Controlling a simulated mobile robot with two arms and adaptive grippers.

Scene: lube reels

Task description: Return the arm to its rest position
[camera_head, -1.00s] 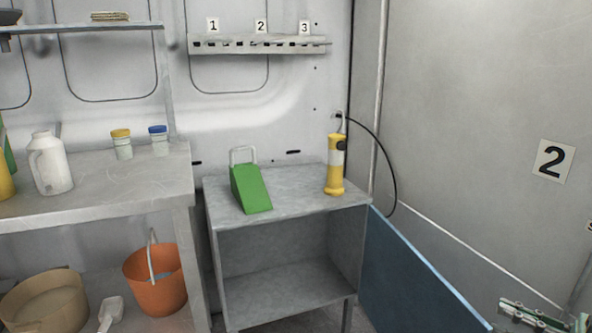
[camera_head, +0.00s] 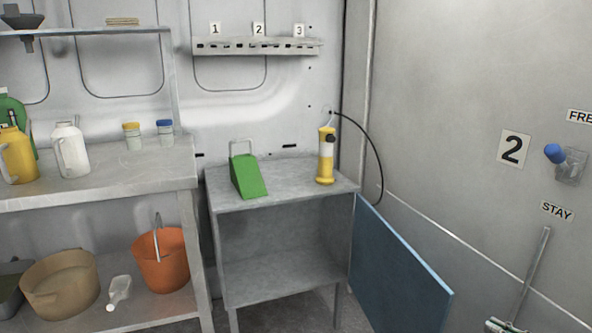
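Neither of my grippers shows clearly in the head view. A green wedge-shaped holder (camera_head: 248,177) with a grey loop handle stands on the metal stand. A yellow and white cylinder (camera_head: 326,157) stands upright at the stand's right end, with a black cable running from the wall near its top.
The metal stand (camera_head: 282,272) has an open lower shelf. The left bench (camera_head: 110,168) holds jugs and jars, with an orange bucket (camera_head: 163,262) below. A blue-knobbed wall switch (camera_head: 556,154) is between FREE and STAY labels.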

